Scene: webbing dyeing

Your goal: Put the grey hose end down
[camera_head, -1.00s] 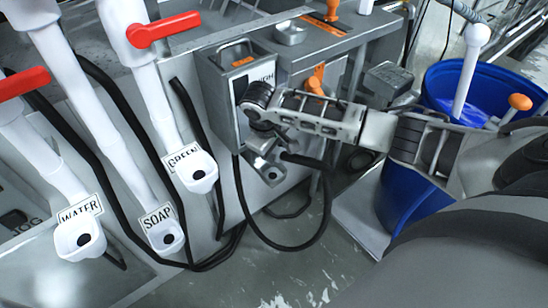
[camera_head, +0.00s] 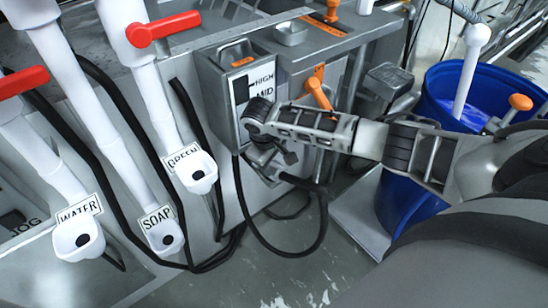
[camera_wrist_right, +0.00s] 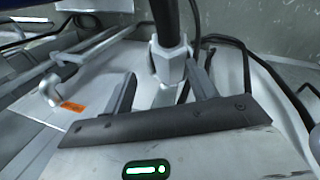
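The grey hose end (camera_wrist_right: 165,55) shows in the right wrist view between the two fingers of my right gripper (camera_wrist_right: 160,88). The fingers stand apart, with a visible gap to its left; contact on its right is unclear. In the head view my right gripper (camera_head: 272,156) is low in front of the grey control box (camera_head: 222,95). The black hose (camera_head: 324,225) hangs from the box in a loop and rises toward my gripper. The hose end is largely hidden there, and its support cannot be made out. My left gripper is not in view.
White spouts marked WATER (camera_head: 76,240), SOAP (camera_head: 163,238) and GREEN (camera_head: 192,178) stand at left. An orange lever (camera_head: 318,92) is just behind my right arm. A blue barrel (camera_head: 400,205) stands at right. Open floor (camera_head: 285,275) lies below the hose loop.

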